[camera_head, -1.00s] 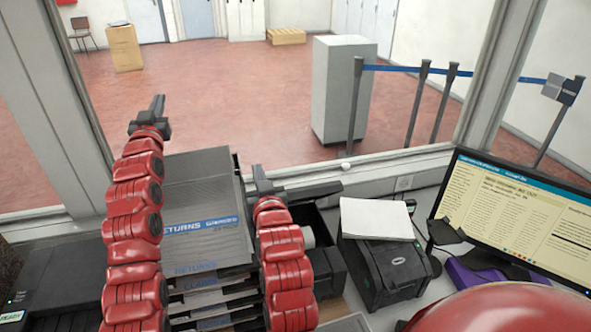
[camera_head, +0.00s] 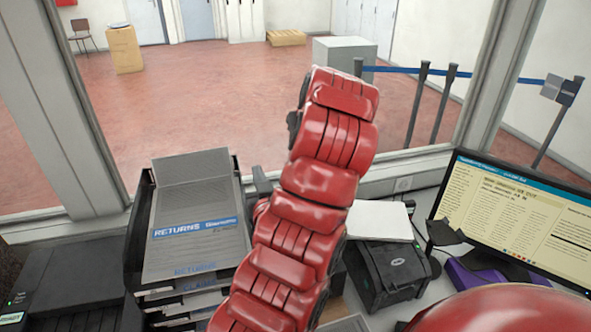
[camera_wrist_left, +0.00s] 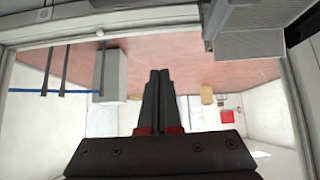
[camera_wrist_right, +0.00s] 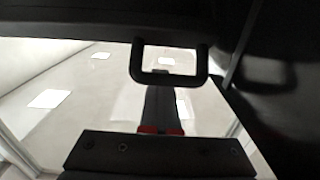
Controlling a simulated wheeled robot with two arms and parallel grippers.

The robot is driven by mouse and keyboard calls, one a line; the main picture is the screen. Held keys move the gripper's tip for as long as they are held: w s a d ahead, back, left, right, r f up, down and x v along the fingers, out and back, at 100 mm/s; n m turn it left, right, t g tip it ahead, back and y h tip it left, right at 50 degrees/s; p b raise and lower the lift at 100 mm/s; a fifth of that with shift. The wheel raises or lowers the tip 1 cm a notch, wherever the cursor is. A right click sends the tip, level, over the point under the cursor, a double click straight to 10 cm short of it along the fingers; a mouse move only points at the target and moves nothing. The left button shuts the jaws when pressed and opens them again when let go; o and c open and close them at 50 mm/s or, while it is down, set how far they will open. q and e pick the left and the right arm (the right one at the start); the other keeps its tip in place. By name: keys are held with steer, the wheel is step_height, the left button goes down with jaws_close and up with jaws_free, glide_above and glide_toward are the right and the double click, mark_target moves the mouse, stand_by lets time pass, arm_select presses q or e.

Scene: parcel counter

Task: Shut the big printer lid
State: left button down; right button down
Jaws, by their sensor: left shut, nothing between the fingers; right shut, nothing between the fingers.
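A stack of trays marked RETURNS (camera_head: 150,245) stands left of the arms. A smaller black printer (camera_head: 392,275) with a pale sheet (camera_head: 378,220) on top is to the right, then a monitor (camera_head: 520,220). A black machine (camera_head: 65,275) is at far left. The window frame is behind.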

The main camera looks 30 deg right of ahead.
steer(key=shift+w, duration=0.1)
arm_select(q)
steer(key=shift+w+d+f, duration=0.2)
steer(key=shift+w+f, duration=0.5)
steer(key=shift+f, duration=1.1)
steer(key=shift+w+d+f, duration=0.15)
steer(key=shift+w+f, duration=0.55)
steer(key=shift+f, duration=1.05)
steer(key=shift+w+d+f, duration=0.2)
steer(key=shift+w+f, duration=0.5)
steer(key=shift+f, duration=1.1)
steer(key=shift+s+f, duration=0.1)
steer(key=shift+s+f, duration=0.15)
